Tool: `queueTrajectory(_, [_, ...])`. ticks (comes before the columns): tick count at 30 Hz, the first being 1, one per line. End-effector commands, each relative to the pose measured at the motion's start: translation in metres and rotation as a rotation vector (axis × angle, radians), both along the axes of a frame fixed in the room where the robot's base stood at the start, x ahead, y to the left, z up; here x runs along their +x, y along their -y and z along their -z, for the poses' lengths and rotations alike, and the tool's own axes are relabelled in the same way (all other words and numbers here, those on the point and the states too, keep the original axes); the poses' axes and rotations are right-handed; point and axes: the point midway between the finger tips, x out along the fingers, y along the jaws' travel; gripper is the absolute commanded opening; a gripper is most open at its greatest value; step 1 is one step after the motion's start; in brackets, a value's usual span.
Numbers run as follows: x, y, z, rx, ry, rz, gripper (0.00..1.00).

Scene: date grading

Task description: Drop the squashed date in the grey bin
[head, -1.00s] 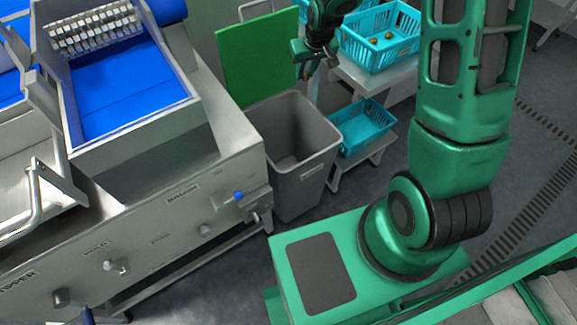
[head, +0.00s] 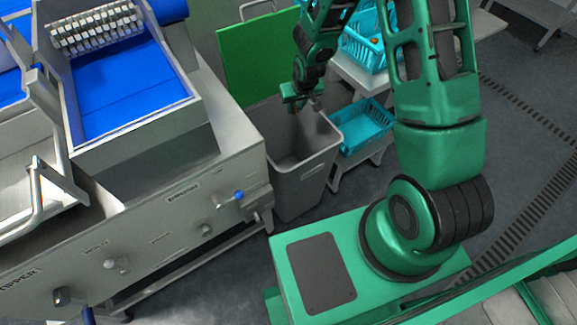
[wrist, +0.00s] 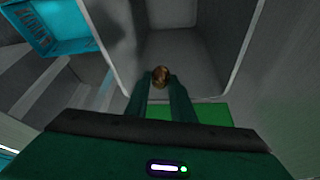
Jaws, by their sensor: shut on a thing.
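The grey bin (head: 300,187) stands open on the floor, in the middle of the head view. My gripper (head: 297,108) is over the bin's mouth, pointing down. In the wrist view my gripper (wrist: 161,84) is shut on a small brown date (wrist: 161,75), held at the fingertips. Past the date, the inside of the grey bin (wrist: 190,60) fills the middle of the wrist view, and its floor looks bare. In the head view the date is too small to make out clearly.
A steel machine with a blue belt (head: 125,85) stands left of the bin. A green panel (head: 245,60) is behind it. Blue baskets sit on a stepped stand at right, one low (head: 363,127) and one higher (head: 360,50), partly behind my arm.

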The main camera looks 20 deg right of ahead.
Motion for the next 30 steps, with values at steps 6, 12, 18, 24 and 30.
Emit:
queueTrajectory(6, [-0.001, 0.0, 0.017, 0.0, -0.001, 0.0, 0.11])
queueTrajectory(12, [0.0, 0.0, 0.02, 0.0, 0.0, 0.0, 0.11])
queueTrajectory(18, [0.0, 0.0, 0.02, 0.0, 0.0, 0.0, 0.27])
queueTrajectory(24, [0.0, 0.0, 0.02, 0.0, 0.0, 0.0, 0.44])
queueTrajectory(30, [0.0, 0.0, 0.019, 0.0, 0.0, 0.0, 0.44])
